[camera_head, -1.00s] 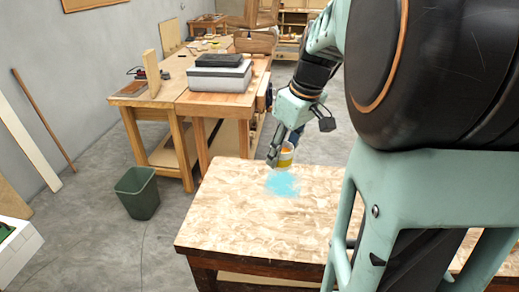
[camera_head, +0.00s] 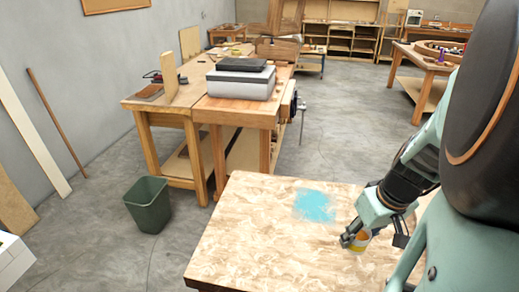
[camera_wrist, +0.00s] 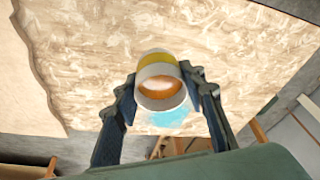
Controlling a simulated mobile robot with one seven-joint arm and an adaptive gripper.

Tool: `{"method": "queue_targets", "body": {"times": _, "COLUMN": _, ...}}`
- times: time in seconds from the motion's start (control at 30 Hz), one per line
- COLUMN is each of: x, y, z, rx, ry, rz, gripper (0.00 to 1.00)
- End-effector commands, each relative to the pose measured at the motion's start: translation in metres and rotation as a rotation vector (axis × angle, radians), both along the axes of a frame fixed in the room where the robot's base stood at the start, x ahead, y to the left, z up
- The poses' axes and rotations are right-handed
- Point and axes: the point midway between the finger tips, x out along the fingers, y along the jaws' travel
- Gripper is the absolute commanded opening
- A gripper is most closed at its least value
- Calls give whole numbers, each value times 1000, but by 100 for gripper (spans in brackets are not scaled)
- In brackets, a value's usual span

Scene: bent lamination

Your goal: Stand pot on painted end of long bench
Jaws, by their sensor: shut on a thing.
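The pot (camera_head: 358,243) is small and white with a yellow band. My gripper (camera_head: 350,238) is shut on it, and in the wrist view its two fingers (camera_wrist: 162,90) flank the pot (camera_wrist: 158,68). The long bench (camera_head: 255,245) has a mottled wood-chip top with a light blue painted patch (camera_head: 315,206) near its far edge. In the head view the pot is over the bench top, to the right of and nearer than the patch. The patch (camera_wrist: 168,118) shows partly behind the pot in the wrist view. I cannot tell how high the pot is above the top.
The bench top around the patch looks clear. Behind it stands a wooden workbench (camera_head: 237,112) with a grey case (camera_head: 240,84) on it. A green bin (camera_head: 149,205) stands on the floor at left. My arm covers the right of the head view.

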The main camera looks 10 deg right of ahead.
Motion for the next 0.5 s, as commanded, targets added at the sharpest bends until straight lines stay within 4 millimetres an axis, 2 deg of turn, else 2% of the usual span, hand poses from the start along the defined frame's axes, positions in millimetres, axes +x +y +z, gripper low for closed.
{"method": "queue_targets", "body": {"times": 0.17, "x": 23, "y": -3, "z": -15, "rx": 2, "ry": 2, "rz": -3, "gripper": 13}}
{"method": "queue_targets", "body": {"times": 0.5, "x": 91, "y": -10, "z": -45, "rx": 2, "ry": 2, "rz": 0, "gripper": 13}}
